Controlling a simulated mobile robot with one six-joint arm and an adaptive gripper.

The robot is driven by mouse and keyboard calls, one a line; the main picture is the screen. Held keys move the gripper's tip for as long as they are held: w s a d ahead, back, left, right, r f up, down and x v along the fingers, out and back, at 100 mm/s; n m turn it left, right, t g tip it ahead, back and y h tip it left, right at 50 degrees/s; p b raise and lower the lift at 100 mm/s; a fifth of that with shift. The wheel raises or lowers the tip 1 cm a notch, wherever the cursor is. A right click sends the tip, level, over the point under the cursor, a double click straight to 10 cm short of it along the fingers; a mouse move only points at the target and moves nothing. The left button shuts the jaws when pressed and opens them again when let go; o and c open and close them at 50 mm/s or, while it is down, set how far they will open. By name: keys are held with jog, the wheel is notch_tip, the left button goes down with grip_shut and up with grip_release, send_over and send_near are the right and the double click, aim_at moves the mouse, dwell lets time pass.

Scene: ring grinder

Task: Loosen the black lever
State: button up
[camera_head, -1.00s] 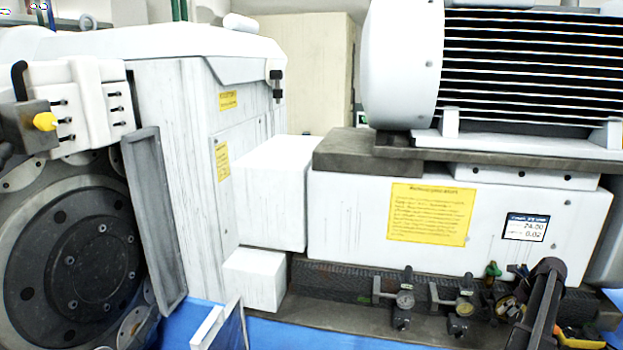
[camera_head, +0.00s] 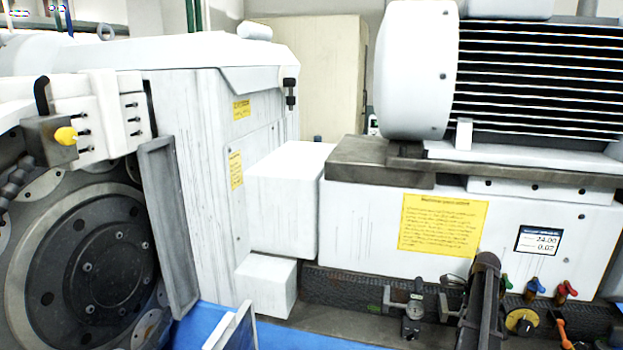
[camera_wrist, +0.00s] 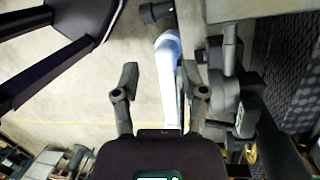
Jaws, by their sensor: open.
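The black lever cannot be singled out with certainty. A dark upright handle (camera_head: 42,95) stands by the yellow knob at the upper left of the head view. Dark clamp-like fittings (camera_head: 415,310) sit low along the machine's front edge. My dark arm end (camera_head: 485,295) rises in front of them and hides part of that row; its fingertips are not clear there. In the wrist view, my gripper (camera_wrist: 163,98) is open, its fingers apart. A pale rod (camera_wrist: 168,80) shows between them in the picture; contact cannot be told. Dark metal fittings (camera_wrist: 225,90) are just right of the right finger.
Small green, blue and red levers (camera_head: 536,288) stand at the right, with a yellow-faced dial (camera_head: 520,322) and an orange handle (camera_head: 563,332) below. A white machine body (camera_head: 360,230) backs them. A large grinder wheel (camera_head: 85,255) is at the left. Open floor (camera_wrist: 75,80) shows in the wrist view.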

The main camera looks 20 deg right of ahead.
jog(key=w+a+f+n+b, duration=0.2)
jog(key=w+a+n, duration=0.15)
jog(key=a, duration=0.65)
jog(key=w+a+f+n+h+b, duration=0.1)
jog(key=w+a+f+n, duration=0.15)
jog(key=a+n, duration=0.45)
jog(key=w+a+f+n+b, duration=0.1)
jog(key=w+a+n+b, duration=0.2)
jog(key=a, duration=0.9)
jog(key=s+a+f+n+h+b, duration=0.1)
jog(key=a+f+n, duration=0.1)
jog(key=a+n, duration=0.5)
jog(key=s+a+f+n+b, duration=0.2)
jog(key=a+n, duration=0.5)
jog(key=a, duration=1.2)
jog(key=shift+a+f+n+h, duration=0.3)
jog(key=shift+f+n+h, duration=0.05)
jog(key=shift+h, duration=0.05)
